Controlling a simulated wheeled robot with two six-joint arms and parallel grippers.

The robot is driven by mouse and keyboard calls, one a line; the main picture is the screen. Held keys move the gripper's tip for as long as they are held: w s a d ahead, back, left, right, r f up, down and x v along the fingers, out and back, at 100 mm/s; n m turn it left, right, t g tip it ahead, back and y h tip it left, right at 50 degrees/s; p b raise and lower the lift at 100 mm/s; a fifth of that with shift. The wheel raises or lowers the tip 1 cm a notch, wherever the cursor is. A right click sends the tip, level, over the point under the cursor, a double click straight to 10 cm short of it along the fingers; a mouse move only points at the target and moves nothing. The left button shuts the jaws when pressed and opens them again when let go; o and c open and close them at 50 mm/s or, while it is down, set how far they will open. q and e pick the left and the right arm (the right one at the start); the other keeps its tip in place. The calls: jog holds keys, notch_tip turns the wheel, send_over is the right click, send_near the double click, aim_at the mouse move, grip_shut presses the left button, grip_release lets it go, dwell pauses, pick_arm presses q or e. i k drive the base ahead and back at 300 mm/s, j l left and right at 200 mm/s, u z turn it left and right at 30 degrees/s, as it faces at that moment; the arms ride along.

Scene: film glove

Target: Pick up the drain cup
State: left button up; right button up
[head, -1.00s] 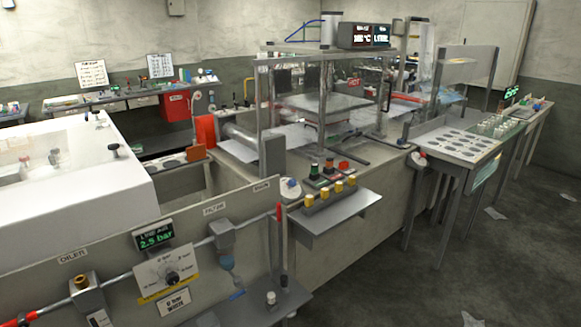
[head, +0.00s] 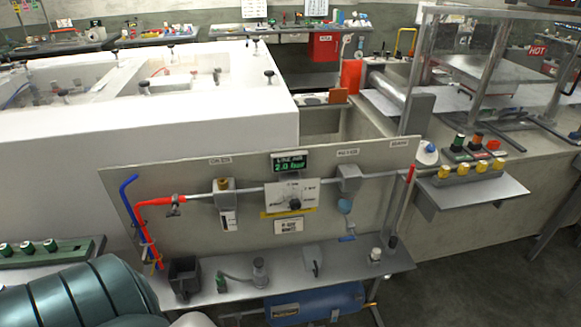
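A dark, square, open-topped cup (head: 184,275), which looks like the drain cup, stands upright at the left end of the grey bench shelf (head: 335,262). The shelf is below an upright panel (head: 340,215) with an air line. A small grey cylindrical piece (head: 259,272) and a small white-topped piece (head: 376,253) stand farther right on the same shelf. No label marks any of them as the drain cup. Neither of my grippers shows in the head view, so nothing is seen held.
A red and grey pipe (head: 155,202) runs along the panel. A green fitting with a hose (head: 221,283) lies beside the cup. A blue tank (head: 315,302) sits under the shelf. A side shelf with yellow knobs (head: 468,190) juts out at right. Dark floor is open at lower right.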

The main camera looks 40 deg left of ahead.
aim_at(312, 257)
jog(key=u, duration=1.1)
jog(key=i+l+u, duration=0.15)
jog(key=l, duration=0.35)
jog(key=i+l+u, duration=0.2)
jog(key=l, duration=0.35)
jog(key=l+u, duration=0.15)
jog(key=l, duration=0.4)
